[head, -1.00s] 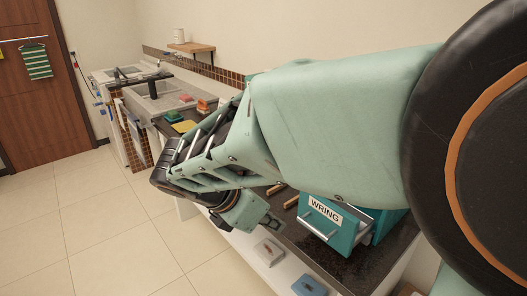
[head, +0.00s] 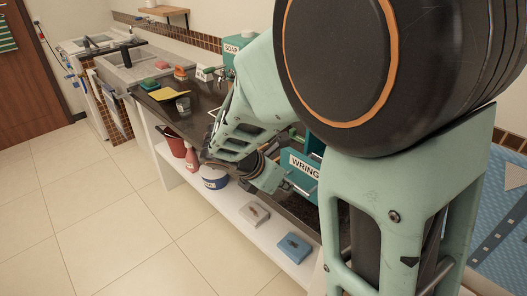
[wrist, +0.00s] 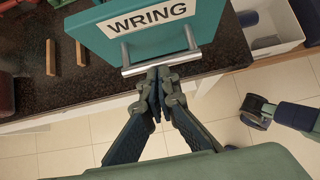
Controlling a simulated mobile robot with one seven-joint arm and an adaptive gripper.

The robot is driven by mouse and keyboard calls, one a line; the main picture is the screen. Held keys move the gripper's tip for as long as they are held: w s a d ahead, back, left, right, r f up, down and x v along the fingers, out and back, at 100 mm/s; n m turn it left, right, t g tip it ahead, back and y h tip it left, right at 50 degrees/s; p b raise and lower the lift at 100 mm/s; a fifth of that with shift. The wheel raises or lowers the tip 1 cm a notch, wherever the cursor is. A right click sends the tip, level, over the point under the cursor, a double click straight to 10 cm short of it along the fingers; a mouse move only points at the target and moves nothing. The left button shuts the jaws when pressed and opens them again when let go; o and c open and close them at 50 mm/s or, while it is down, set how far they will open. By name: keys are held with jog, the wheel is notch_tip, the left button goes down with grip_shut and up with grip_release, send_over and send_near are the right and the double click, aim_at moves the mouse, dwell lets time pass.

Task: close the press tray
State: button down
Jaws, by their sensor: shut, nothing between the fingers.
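The press tray is a teal drawer (wrist: 150,28) with a white WRING label and a silver bar handle (wrist: 160,62), near the top middle of the wrist view. Its labelled front (head: 303,167) also shows in the head view, partly behind my arm. My gripper (wrist: 160,76) is shut and empty, with its fingertips at the middle of the handle bar. I cannot tell whether they touch it. In the head view my gripper (head: 284,188) is beside the tray front. How far the tray stands out is hidden by my arm.
The dark counter (head: 206,97) carries a yellow cloth (head: 167,92) and a clear cup (head: 183,104). Wooden pieces (wrist: 51,58) lie left of the tray. The white shelf below holds a blue-and-white bucket (head: 214,177) and a blue box (head: 294,247). The tiled floor in front is clear.

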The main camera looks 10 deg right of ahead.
aim_at(315, 163)
dwell(0.3)
jog(key=w+d, duration=0.2)
jog(key=d, duration=0.1)
jog(key=w+d+p, duration=0.1)
jog(key=w+d, duration=0.2)
jog(key=d, duration=0.1)
jog(key=w+d+p, duration=0.1)
jog(key=w+d, duration=0.1)
jog(key=d, duration=0.1)
jog(key=shift+w+d, duration=0.2)
jog(key=shift+w, duration=0.05)
